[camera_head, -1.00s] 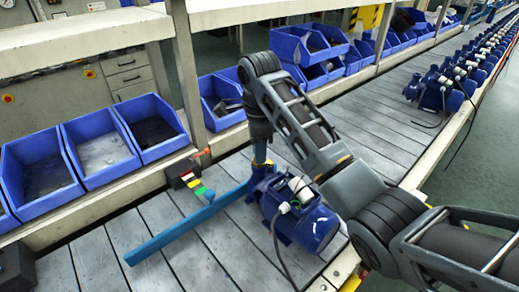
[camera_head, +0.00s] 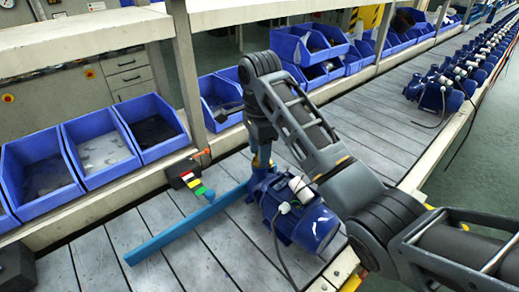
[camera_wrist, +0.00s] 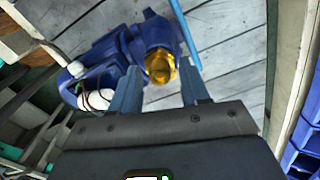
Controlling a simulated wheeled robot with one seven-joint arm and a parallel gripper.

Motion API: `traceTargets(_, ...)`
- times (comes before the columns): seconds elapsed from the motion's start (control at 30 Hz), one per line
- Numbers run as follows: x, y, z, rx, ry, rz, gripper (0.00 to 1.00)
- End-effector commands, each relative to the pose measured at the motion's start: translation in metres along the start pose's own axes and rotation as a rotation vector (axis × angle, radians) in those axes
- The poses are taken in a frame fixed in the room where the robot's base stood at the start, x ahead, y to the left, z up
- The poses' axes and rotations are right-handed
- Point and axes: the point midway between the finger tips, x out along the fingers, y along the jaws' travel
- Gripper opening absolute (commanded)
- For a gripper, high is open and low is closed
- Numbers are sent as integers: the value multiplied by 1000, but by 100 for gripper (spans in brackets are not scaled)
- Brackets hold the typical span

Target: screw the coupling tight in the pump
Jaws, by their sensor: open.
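The brass coupling (camera_wrist: 160,66) sits upright in the port of the blue pump (camera_wrist: 112,52) in the wrist view. My gripper (camera_wrist: 160,84) is open, its two blue-grey fingers apart on either side of the coupling's near edge. I cannot tell whether they touch it. In the head view the blue pump (camera_head: 300,218) lies on the slatted line. My gripper (camera_head: 262,150) points down over the pump's port there and mostly hides the coupling.
A long blue bar (camera_head: 180,228) runs from the pump toward the lower left. A small block with coloured tabs (camera_head: 190,178) is beside it. Blue bins (camera_head: 95,150) line the back edge, under a shelf with a post (camera_head: 185,75). More pumps (camera_head: 440,88) stand farther right.

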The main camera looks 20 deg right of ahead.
Motion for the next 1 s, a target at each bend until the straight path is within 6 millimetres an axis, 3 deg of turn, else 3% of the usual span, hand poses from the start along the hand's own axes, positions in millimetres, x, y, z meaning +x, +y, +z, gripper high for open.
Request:
traceTargets(0.27,0,0,0,-8,0,0,46)
traceTargets(0.6,0,0,0,-281,-2,0,46)
traceTargets(1.0,0,0,0,-342,-3,-1,46)
